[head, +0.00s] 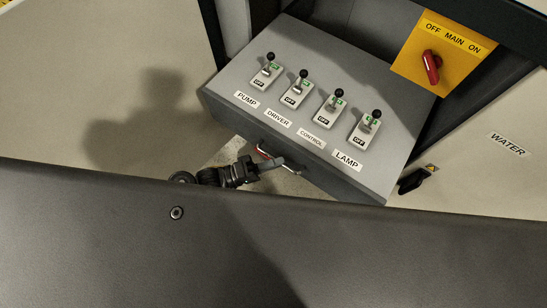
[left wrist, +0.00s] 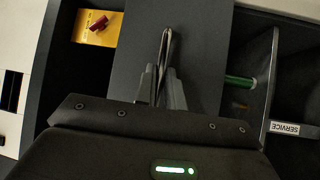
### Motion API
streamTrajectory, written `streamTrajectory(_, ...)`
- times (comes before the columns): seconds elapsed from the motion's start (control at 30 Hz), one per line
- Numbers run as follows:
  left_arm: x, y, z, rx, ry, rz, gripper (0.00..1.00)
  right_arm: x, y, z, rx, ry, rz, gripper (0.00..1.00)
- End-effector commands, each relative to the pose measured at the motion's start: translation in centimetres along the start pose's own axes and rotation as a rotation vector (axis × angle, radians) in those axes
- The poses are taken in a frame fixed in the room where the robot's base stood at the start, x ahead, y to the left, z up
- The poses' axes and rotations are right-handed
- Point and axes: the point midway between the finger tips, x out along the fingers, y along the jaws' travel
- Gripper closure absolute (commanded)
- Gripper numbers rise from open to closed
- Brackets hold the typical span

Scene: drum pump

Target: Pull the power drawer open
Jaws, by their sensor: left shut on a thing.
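The power drawer (head: 330,60) is a grey box standing out from its housing. Its top carries several toggle switches with black knobs, labelled PUMP, DRIVER, CONTROL and LAMP. Its dark front face points toward the bottom of the head view. My left gripper (head: 272,165) is at the middle of that front, shut on the drawer handle (head: 294,169), a thin metal bar. In the left wrist view the fingers (left wrist: 161,84) are closed around the handle (left wrist: 166,45), seen end-on against the dark drawer front. My right gripper is in neither view.
A yellow MAIN switch plate (head: 438,50) with a red knob is at the upper right; it also shows in the left wrist view (left wrist: 96,27). A black latch (head: 413,181) sits by the WATER label. A SERVICE compartment (left wrist: 285,128) with a green item lies right in the wrist view.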

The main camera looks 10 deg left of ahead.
Motion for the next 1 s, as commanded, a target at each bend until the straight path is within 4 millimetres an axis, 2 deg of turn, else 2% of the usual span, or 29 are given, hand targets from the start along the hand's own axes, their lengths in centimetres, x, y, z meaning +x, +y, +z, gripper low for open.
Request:
streamTrajectory(0.17, 0.0, 0.0, 0.0, 0.000, 0.001, -0.001, 1.00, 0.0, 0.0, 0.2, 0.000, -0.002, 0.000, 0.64)
streamTrajectory(0.2, 0.0, 0.0, 0.0, 0.000, 0.001, -0.001, 0.84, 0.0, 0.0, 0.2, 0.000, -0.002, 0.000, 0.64)
streamTrajectory(0.33, -0.1, 0.0, 0.0, 0.000, 0.002, -0.001, 0.68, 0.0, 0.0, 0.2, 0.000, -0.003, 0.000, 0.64)
streamTrajectory(0.67, -0.4, -0.1, 0.0, 0.000, 0.003, -0.002, 0.68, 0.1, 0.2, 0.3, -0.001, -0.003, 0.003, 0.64)
streamTrajectory(0.77, -1.5, -0.3, 0.0, 0.000, 0.003, -0.004, 0.68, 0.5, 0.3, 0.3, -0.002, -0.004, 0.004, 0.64)
streamTrajectory(1.0, -6.3, -0.4, 0.1, -0.001, 0.001, -0.005, 0.68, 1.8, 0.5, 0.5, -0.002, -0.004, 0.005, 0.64)
